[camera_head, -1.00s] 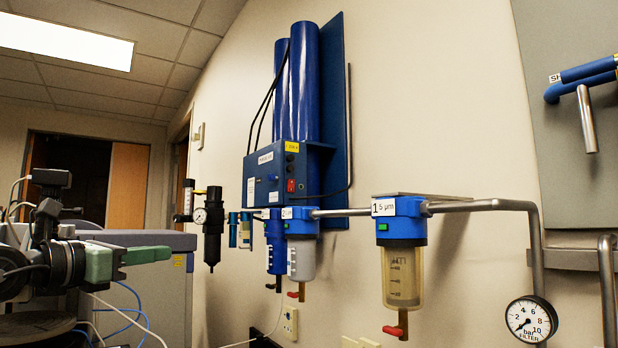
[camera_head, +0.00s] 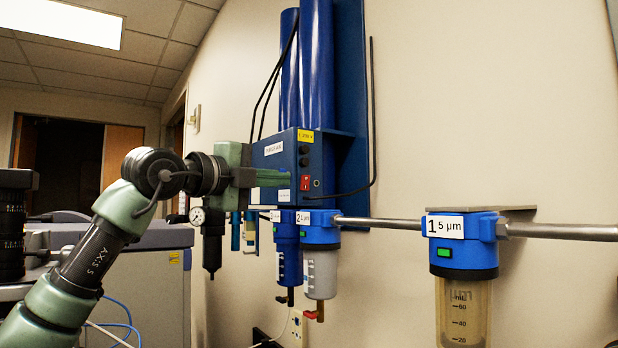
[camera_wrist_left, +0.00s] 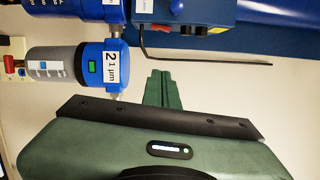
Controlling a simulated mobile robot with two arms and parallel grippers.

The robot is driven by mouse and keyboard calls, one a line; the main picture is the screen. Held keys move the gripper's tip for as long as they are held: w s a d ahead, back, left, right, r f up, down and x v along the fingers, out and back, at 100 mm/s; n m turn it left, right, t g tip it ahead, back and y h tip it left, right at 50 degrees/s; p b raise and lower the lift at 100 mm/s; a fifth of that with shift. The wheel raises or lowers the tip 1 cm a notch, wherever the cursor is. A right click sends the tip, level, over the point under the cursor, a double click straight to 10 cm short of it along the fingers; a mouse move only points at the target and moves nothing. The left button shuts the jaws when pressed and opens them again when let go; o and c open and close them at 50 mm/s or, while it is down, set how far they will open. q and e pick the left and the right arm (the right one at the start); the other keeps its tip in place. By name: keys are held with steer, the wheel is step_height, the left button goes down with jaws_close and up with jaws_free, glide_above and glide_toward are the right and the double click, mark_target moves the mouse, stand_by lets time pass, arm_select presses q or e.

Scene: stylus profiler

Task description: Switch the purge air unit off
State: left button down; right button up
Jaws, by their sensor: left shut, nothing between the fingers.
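The purge air unit is a blue box (camera_head: 282,152) under two tall blue cylinders (camera_head: 317,60) on the wall. Its narrow face carries a red rocker switch (camera_head: 305,183), black knobs above it and a yellow label. My left gripper (camera_head: 286,179) is shut and empty. In the head view its green fingers overlap the lower part of the box's broad side, just left of the switch; I cannot tell whether they touch. In the left wrist view the shut fingertips (camera_wrist_left: 160,75) show below the box (camera_wrist_left: 205,14), apart from it.
Filter housings hang below on a pipe: a blue one (camera_head: 286,250), a grey-bowled one (camera_head: 320,272) and a larger "1 5 µm" one (camera_head: 463,260) at right. A thin black tube (camera_head: 373,110) runs beside the unit. A black regulator (camera_head: 212,240) hangs at left.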

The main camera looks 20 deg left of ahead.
mark_target(302, 179)
arm_select(q)
steer(key=shift+s+d+r, duration=0.1)
steer(key=shift+s, duration=0.05)
steer(key=p+x, duration=0.3)
steer(key=x, duration=0.2)
steer(key=p+x, duration=0.4)
steer(key=x, duration=0.1)
steer(key=shift+w+d+r, duration=0.1)
steer(key=shift+w+r, duration=0.15)
steer(key=shift+w, duration=0.1)
steer(key=a+p, duration=0.1)
steer(key=w+a+p, duration=0.1)
steer(key=a, duration=0.1)
steer(key=shift+w, duration=0.25)
steer(key=shift+w+a, duration=0.1)
steer(key=shift+a, duration=0.2)
steer(key=shift+w+d+f, duration=0.1)
steer(key=shift+d, duration=0.05)
